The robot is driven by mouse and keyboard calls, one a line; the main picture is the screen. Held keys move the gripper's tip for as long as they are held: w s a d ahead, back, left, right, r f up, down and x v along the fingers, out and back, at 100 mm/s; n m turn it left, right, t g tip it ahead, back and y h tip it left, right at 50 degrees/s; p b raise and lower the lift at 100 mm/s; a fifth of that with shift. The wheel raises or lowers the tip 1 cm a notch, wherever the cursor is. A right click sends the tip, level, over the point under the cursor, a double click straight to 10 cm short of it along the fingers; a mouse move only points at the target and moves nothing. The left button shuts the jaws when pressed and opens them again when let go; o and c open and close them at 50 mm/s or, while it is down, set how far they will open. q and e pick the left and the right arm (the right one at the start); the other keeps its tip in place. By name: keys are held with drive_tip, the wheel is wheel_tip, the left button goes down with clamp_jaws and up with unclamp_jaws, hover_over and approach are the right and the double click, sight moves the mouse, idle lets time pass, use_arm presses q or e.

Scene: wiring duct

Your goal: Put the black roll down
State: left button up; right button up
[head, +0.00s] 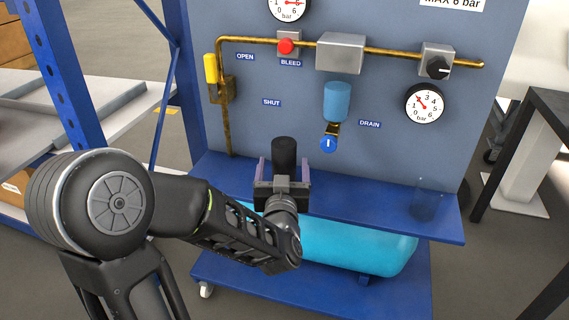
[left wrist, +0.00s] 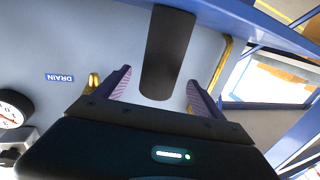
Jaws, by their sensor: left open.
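The black roll (head: 284,152) is a dark cylinder standing upright at the back of the blue shelf (head: 375,205), in front of the grey panel. In the left wrist view, which is turned over, the roll (left wrist: 168,50) reaches from the blue shelf edge at the top down between my fingers. My left gripper (head: 283,168) is open around the roll, with one purple-lined finger on each side. The left wrist view shows gaps between both fingers (left wrist: 160,82) and the roll. The roll's base is hidden in the head view by my gripper. My right gripper is not in view.
A clear cup (head: 427,203) stands at the shelf's right end. A blue valve knob (head: 328,144) under a blue bowl (head: 337,101) hangs above and right of the roll. A yellow-handled valve (head: 211,70) is at the left. A turquoise tank (head: 350,250) lies below the shelf.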

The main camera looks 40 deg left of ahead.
use_arm(q)
drive_tip(key=shift+s, duration=0.1)
drive_tip(key=shift+x, duration=1.3)
drive_tip(key=b+x, duration=0.2)
drive_tip(key=x, duration=0.3)
drive_tip(key=shift+f, duration=0.1)
